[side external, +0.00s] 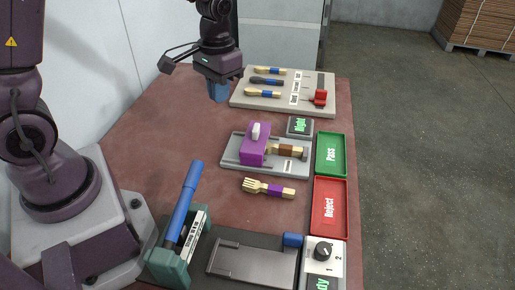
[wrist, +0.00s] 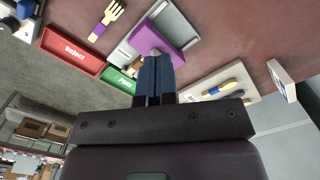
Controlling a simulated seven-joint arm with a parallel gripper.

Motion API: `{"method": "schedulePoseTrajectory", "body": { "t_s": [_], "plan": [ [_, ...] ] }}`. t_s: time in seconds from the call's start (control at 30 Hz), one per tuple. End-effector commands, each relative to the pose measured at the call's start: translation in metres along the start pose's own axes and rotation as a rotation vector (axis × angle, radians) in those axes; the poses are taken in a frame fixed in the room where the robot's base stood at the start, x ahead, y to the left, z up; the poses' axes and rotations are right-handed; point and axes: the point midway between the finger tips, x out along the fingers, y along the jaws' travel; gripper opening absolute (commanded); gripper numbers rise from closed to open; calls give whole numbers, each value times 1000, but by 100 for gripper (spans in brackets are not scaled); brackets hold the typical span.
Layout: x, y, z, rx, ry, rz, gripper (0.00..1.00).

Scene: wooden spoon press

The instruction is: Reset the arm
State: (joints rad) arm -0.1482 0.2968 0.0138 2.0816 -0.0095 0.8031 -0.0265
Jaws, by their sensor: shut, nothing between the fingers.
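My gripper (side external: 219,92) hangs over the far left part of the table, beside the pale tool board, with its blue fingers shut and empty. In the wrist view my shut fingers (wrist: 155,73) point toward the purple press block (wrist: 165,38); they look apart from it in the side view. The press has a grey base (side external: 232,155), a purple block (side external: 250,153) and a white knob (side external: 256,131). A wooden piece with a brown band (side external: 287,150) lies on the base, partly hidden by the block.
A wooden fork (side external: 268,189) lies in front of the press. Green Pass (side external: 331,154) and red Reject (side external: 330,206) trays line the right edge. The pale board (side external: 325,107) holds several utensils. A teal stand (side external: 168,267) with a blue-handled tool stands near front. Red tabletop (side external: 160,130) is clear at left.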

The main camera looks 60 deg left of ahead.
Motion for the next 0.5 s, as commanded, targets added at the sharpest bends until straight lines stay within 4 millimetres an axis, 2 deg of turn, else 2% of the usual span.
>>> {"method": "schedulePoseTrajectory", "body": {
  "t_s": [0.03, 0.2, 0.5],
  "plan": [
    [-19, 4, 12, 17, 32, 1, 0],
    [-64, 12, 56, 69, 128, 6, 0],
    [-116, 21, 125, 153, 353, 21, 0]
  ]
}}
